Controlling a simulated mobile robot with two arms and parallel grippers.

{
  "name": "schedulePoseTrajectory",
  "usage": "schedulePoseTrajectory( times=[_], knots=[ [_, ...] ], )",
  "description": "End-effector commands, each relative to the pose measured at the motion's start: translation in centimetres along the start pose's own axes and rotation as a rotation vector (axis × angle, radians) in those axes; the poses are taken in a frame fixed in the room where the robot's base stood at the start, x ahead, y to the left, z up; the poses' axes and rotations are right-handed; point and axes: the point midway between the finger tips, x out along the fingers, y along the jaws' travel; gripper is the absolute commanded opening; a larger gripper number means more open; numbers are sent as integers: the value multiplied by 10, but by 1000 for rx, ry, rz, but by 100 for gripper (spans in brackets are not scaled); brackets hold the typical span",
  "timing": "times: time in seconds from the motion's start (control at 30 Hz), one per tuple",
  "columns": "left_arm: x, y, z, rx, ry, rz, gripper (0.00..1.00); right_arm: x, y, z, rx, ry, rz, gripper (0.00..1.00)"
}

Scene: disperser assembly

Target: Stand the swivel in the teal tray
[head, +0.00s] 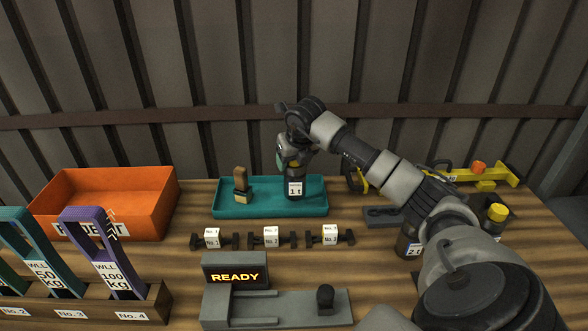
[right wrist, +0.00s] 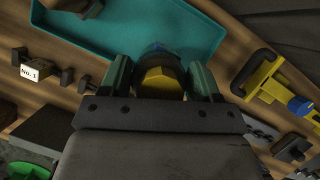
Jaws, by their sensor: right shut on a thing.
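The teal tray (head: 262,211) lies at the back middle of the bench, and also shows in the right wrist view (right wrist: 205,20). My right gripper (head: 292,163) points down over the right half of the tray. It is shut on the swivel, a dark upright body with a white "1 t" label (head: 295,189). In the right wrist view the swivel's yellow part (right wrist: 160,82) sits between the two fingers. The swivel's lower end is at the tray floor or just above it; I cannot tell whether it touches. My left gripper is not in view.
A tan and black piece (head: 241,186) stands in the tray's left half. An orange reject bin (head: 140,195) is to the left. Numbered stands (head: 270,237) line the front of the tray. A "READY" display (head: 235,274) is nearer. Yellow tools (head: 450,175) lie at right.

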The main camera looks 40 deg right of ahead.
Motion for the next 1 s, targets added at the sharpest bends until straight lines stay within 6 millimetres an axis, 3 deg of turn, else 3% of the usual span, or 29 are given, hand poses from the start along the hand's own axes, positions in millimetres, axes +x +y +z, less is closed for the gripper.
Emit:
schedulePoseTrajectory(
  times=[0.3,0.63,0.67,0.8,1.0],
  knots=[
    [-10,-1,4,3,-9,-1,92,32,0,-14,0,-1,1,0],
    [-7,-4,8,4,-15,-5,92,36,-1,-15,0,-3,0,0],
    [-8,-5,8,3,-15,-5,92,37,0,-16,-1,1,0,67],
    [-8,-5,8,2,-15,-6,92,37,0,-16,0,1,0,88],
    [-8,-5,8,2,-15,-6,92,37,0,-16,0,1,0,88]
  ],
)
